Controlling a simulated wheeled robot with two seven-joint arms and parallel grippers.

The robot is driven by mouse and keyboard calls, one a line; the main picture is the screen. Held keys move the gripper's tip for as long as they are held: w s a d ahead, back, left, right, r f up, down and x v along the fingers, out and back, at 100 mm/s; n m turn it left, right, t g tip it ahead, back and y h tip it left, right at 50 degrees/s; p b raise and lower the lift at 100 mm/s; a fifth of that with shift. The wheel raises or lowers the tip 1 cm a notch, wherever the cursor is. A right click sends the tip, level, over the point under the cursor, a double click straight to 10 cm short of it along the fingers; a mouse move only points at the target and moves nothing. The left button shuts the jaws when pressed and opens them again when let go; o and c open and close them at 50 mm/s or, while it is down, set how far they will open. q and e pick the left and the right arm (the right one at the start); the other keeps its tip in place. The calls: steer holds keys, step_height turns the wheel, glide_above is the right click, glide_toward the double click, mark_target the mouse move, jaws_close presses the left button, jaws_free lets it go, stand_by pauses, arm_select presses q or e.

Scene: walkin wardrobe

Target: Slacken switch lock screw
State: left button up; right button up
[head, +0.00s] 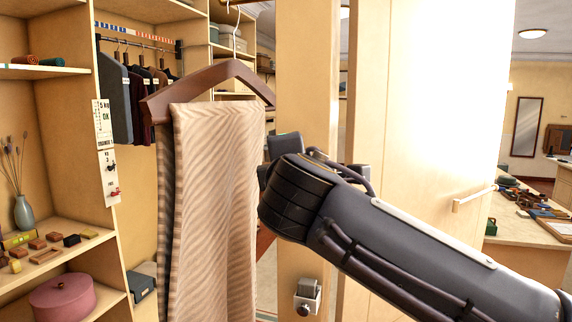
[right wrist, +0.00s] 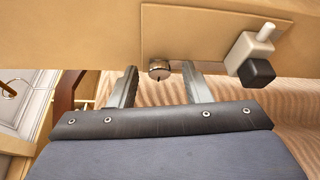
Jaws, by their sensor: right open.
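In the right wrist view a round metallic screw head (right wrist: 160,69) sits on a beige mounting plate (right wrist: 205,38). Beside it on the right is the switch, a grey block (right wrist: 250,50) with a pale peg and a dark cube-shaped end. My right gripper (right wrist: 159,68) is open, with one finger on each side of the screw head. Whether the fingers touch it I cannot tell. My left gripper is not in view.
A brown hanger (head: 205,82) with striped trousers (head: 222,190) hangs just left of my right arm. A grey box with a dark knob (head: 303,309) is low on the post (head: 295,255). A pale door (head: 430,100) stands behind the arm. Shelves (head: 60,255) line the left.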

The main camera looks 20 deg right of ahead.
steer(key=b+v, duration=0.2)
steer(key=v, duration=0.5)
steer(key=shift+s, duration=0.4)
